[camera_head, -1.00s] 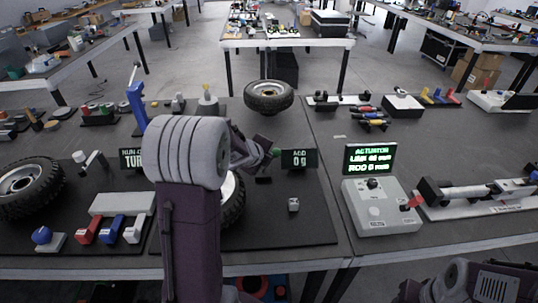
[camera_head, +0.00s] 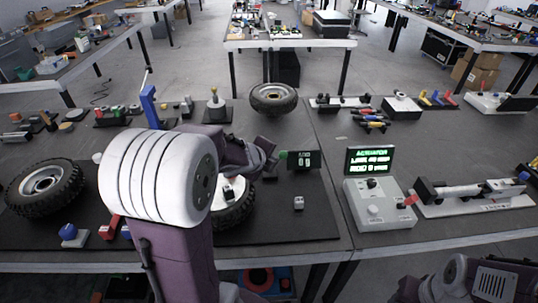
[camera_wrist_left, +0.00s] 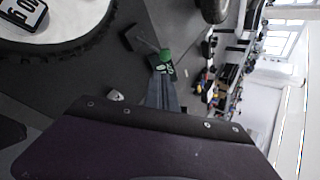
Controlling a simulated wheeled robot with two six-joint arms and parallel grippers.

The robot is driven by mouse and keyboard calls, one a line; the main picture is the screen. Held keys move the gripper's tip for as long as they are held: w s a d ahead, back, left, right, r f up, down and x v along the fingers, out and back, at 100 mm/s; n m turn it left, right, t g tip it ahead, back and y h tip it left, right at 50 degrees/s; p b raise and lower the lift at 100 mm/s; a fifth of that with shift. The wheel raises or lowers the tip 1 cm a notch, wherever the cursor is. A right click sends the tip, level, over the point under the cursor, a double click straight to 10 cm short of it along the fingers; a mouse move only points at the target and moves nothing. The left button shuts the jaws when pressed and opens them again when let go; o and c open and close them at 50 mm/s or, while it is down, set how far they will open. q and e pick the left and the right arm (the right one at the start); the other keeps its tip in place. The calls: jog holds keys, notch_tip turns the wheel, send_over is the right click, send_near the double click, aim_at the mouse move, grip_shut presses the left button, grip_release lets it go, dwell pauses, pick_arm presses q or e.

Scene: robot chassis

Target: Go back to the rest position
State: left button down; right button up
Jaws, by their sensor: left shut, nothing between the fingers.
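My left arm rises from the bottom middle of the head view, and its large pale joint covers part of the table. In the left wrist view the slim grey fingers (camera_wrist_left: 165,68) are together, with green at the tips and nothing held. My right arm shows only in part at the bottom right; its gripper is out of view.
A tyred wheel (camera_head: 238,213) lies partly hidden behind my left arm. Other wheels lie at the left (camera_head: 45,187) and back (camera_head: 273,98). A small grey block (camera_head: 298,203) sits on the dark mat. An actuator box with a green screen (camera_head: 376,203) stands right.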

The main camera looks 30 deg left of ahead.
pick_arm(q)
jog(key=s+d+r+h+p, duration=0.1)
jog(key=d+r+p, duration=0.1)
jog(key=d, duration=0.4)
jog(key=s+d+f+n+g, duration=0.1)
jog(key=s+f+n+g, duration=0.2)
jog(key=s+n, duration=0.3)
jog(key=s+d+f+n+g, duration=0.2)
jog(key=s+f+n, duration=0.1)
jog(key=s+n, duration=0.3)
jog(key=s+d+f+n+g+p, duration=0.1)
jog(key=s+f+n+g, duration=0.2)
jog(key=s+n, duration=0.3)
jog(key=shift+s+d+f+n+g, duration=0.2)
jog(key=shift+s+f+n+g, duration=0.3)
jog(key=shift+n, duration=0.7)
pick_arm(e)
jog(key=r, duration=0.3)
jog(key=shift+s+r, duration=0.2)
jog(key=shift+r, duration=0.05)
pick_arm(q)
jog(key=shift+w+f, duration=0.1)
